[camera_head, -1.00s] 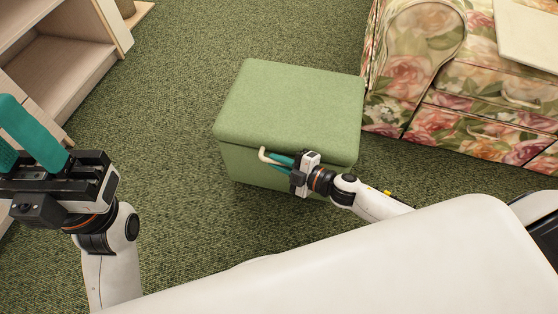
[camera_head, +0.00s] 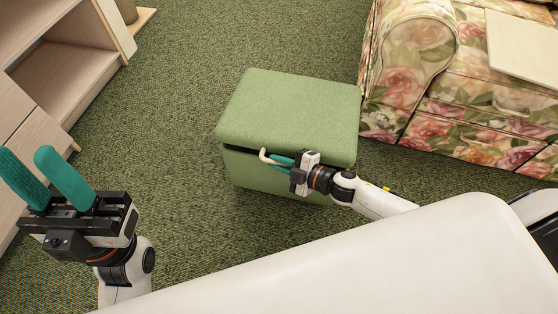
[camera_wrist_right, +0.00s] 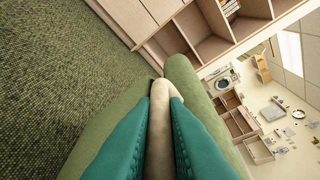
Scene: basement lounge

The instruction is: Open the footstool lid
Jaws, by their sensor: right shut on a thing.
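The green footstool (camera_head: 250,172) stands on the carpet at the centre of the head view. Its padded lid (camera_head: 290,105) is slightly raised, with a thin dark gap under its front left edge. A cream handle (camera_head: 263,155) sits at the lid's front. My right gripper (camera_head: 275,159) is shut on this handle; in the right wrist view its teal fingers (camera_wrist_right: 161,108) press on both sides of the handle (camera_wrist_right: 159,130). My left gripper (camera_head: 27,157) is open and empty at the left, well away from the footstool. The footstool's inside is hidden.
A floral sofa (camera_head: 410,75) stands close to the footstool's right side. A wooden shelf unit (camera_head: 70,70) is at the upper left. Green carpet (camera_head: 170,110) lies free between the shelf and the footstool.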

